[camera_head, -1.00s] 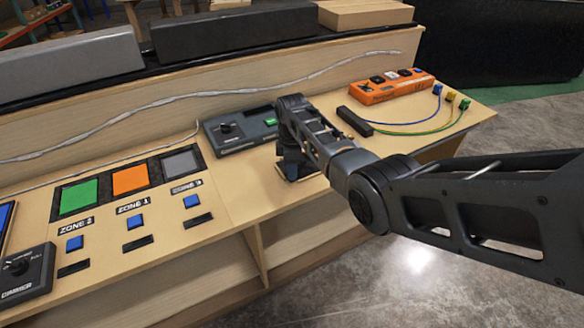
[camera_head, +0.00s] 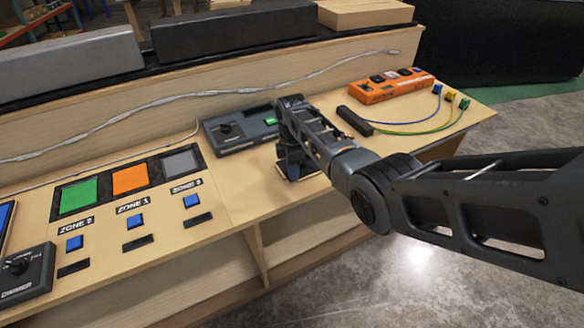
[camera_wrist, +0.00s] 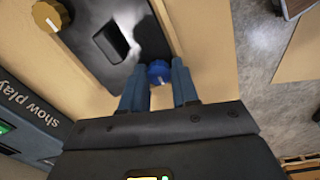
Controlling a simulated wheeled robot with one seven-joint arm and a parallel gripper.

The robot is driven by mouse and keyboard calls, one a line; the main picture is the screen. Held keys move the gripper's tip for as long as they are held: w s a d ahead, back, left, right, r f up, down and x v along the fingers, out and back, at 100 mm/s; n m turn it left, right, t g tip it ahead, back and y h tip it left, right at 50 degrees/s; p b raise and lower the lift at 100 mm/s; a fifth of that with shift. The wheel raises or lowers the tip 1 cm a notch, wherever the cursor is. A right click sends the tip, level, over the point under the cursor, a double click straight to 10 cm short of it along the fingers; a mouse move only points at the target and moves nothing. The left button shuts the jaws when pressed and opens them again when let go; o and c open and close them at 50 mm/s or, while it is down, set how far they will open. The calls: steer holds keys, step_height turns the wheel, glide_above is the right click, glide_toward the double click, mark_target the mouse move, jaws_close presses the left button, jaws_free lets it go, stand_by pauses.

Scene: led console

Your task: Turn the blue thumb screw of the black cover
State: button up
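In the wrist view, the black cover (camera_wrist: 98,28) lies on the light wood top. The blue thumb screw (camera_wrist: 158,72) sits at its near edge. My gripper (camera_wrist: 160,68) has one finger on each side of the screw, with no clear gap at the fingertips, and looks shut on it. In the head view, my gripper (camera_head: 295,170) points down at the console, right of the grey show player box; my arm hides the cover and the screw there.
A brass-coloured knob (camera_wrist: 50,14) stands at the cover's far left corner. The show player box (camera_head: 238,130) is close to my gripper. A black bar (camera_head: 354,121) and an orange box (camera_head: 391,86) with cables lie to the right. Zone buttons (camera_head: 134,220) line the left part.

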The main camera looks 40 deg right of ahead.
steer(key=o, duration=0.4)
steer(key=shift+w+r, duration=0.1)
steer(key=shift+r, duration=0.05)
step_height(320, 180, up, 8)
steer(key=shift+f, duration=0.25)
stand_by(0.6)
